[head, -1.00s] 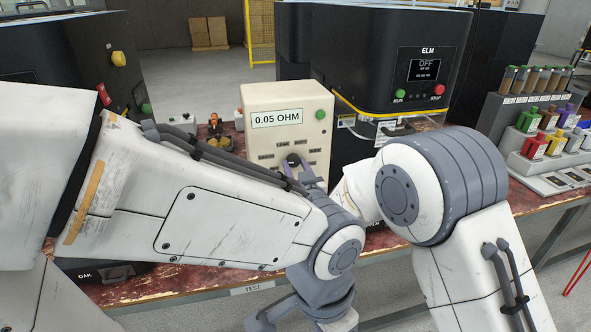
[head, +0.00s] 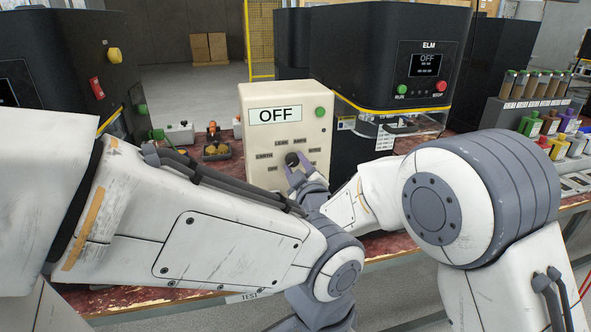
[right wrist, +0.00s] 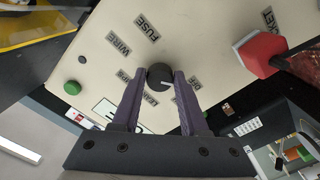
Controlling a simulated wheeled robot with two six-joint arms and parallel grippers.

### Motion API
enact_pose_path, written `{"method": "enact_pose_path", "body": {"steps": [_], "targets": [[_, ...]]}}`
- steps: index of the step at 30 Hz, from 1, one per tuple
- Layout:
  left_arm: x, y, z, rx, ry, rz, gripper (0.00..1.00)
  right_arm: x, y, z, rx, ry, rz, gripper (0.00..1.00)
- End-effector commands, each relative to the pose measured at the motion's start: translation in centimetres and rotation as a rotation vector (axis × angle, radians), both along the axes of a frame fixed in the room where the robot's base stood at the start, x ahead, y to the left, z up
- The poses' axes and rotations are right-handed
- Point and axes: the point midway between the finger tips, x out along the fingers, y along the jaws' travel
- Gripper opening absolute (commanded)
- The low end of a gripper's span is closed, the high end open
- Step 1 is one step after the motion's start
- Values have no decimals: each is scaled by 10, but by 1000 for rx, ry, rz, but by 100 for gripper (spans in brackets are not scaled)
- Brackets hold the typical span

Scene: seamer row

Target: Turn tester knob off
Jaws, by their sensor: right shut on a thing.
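The tester is a cream box (head: 262,140) on the workbench, and its display (head: 274,115) reads OFF. Its round dark knob (head: 291,158) sits low on the front face, ringed by small labels. My right gripper (head: 298,170) is shut on the knob. In the right wrist view, the purple fingertips (right wrist: 158,76) stand on either side of the knob (right wrist: 159,73). The knob's white mark points toward the small OFF label (right wrist: 196,83).
A black ELM machine (head: 392,60) stands right behind the tester, with its screen also reading OFF. A red plug-like part (right wrist: 260,52) sticks out near the knob panel. My forearms cross closely before the bench.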

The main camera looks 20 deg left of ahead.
Motion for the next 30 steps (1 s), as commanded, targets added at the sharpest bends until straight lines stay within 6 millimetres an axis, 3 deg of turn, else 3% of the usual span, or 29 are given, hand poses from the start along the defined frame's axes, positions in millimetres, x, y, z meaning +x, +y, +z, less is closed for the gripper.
{"method": "enact_pose_path", "body": {"steps": [19,20,21,22,30], "targets": [[0,0,-3,0,0,0,0,0,0,0,-46,-30,1,0],[0,0,-3,0,0,0,0,0,0,0,-46,-31,1,51],[0,0,-3,0,0,0,0,0,0,0,-46,-31,1,66],[0,0,-3,0,0,0,0,0,0,0,-46,-31,1,74],[0,0,-3,0,0,0,0,0,0,0,-44,-29,1,74]]}}
